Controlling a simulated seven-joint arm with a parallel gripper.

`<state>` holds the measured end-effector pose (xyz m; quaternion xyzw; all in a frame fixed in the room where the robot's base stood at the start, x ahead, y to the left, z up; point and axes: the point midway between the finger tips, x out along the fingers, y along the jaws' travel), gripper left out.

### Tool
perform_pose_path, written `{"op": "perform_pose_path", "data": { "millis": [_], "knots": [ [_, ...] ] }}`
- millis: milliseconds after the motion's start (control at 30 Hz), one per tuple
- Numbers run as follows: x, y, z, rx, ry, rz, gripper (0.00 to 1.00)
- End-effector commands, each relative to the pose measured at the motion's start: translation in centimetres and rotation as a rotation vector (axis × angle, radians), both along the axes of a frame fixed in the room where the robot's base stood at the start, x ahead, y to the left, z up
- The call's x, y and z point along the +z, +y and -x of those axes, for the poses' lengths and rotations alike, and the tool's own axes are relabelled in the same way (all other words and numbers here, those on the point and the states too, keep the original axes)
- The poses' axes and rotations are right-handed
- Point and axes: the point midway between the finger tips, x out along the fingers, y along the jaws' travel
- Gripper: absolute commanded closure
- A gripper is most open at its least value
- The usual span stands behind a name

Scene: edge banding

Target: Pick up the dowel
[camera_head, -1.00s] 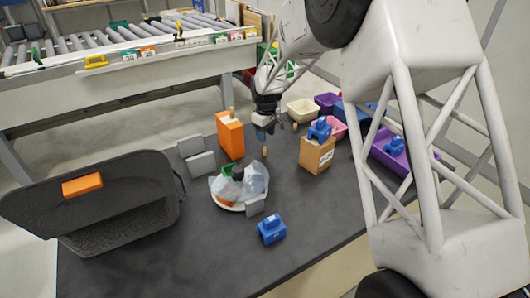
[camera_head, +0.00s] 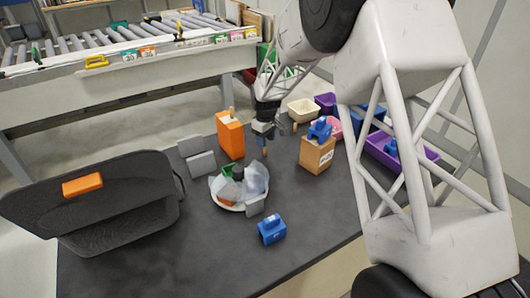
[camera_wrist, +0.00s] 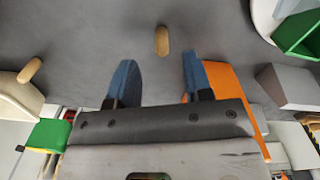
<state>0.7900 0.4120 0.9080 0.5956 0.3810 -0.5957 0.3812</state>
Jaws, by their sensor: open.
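A small tan wooden dowel (camera_wrist: 161,40) stands or lies on the dark grey table; its pose is hard to tell. In the wrist view it sits just beyond the fingertips, in line with the gap between them. In the head view the dowel (camera_head: 265,152) shows right below my gripper (camera_head: 263,137). In the wrist view my gripper (camera_wrist: 160,78) is open, its two blue fingers apart with nothing between them.
An orange box (camera_head: 230,134) with a peg on top stands left of my gripper. A brown box (camera_head: 317,154) with a blue part stands right. A plate (camera_head: 228,206) holding wrapped items, grey blocks (camera_head: 201,164) and a black bin (camera_head: 120,232) lie nearer. Coloured bins stand behind.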

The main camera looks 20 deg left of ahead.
Motion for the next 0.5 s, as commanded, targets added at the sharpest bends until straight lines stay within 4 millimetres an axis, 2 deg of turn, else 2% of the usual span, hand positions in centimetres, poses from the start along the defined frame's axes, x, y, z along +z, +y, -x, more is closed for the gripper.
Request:
{"op": "perform_pose_path", "data": {
  "millis": [267,500],
  "knots": [
    [-0.8,0.0,0.1,0.0,0.001,0.0,0.54],
    [-3.5,0.2,0.1,0.0,0.002,0.001,0.54]
  ]
}}
